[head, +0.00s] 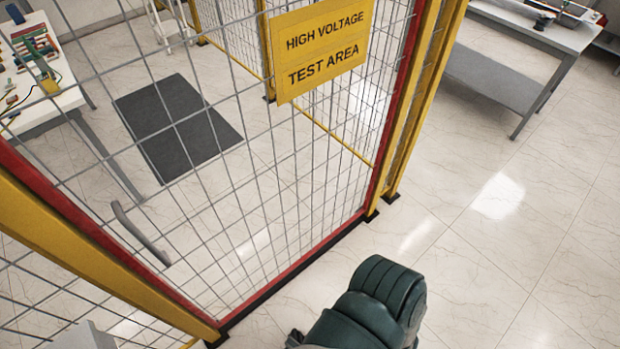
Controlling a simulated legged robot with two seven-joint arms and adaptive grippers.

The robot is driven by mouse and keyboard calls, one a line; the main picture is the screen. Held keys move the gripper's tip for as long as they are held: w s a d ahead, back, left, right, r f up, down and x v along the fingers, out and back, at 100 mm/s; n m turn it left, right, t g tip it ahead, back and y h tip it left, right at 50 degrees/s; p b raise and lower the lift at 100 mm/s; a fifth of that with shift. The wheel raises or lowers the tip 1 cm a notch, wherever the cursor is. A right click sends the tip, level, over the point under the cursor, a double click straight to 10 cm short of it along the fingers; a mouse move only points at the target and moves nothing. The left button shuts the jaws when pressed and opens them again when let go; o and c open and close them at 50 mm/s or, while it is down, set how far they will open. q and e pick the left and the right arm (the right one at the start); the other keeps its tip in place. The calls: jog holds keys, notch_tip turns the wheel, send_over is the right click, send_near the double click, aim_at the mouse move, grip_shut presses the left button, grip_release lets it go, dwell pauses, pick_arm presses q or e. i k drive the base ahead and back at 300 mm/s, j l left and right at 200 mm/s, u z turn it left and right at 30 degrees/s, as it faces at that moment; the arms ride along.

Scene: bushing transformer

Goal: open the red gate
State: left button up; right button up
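The red gate (398,100) is a red frame filled with grey wire mesh. It stands between two yellow posts and looks closed, with its lower edge along a dark strip on the floor. A yellow sign (318,48) reading "HIGH VOLTAGE TEST AREA" hangs on the upper mesh. A grey bar-shaped handle (140,235) shows near the gate's left side. Neither of my grippers is in view. A rounded dark green part of my own body shows at the bottom, right of the gate's lower edge, with no fingers visible.
Behind the mesh lie a dark floor mat (178,128) and a white table (45,75) with tools. A grey workbench (525,30) stands at the upper right. The tiled floor right of the gate is clear. A grey block (82,338) shows at the lower left.

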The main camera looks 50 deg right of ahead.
aim_at(315, 44)
jog(key=l+z, duration=0.2)
jog(key=z, duration=1.2)
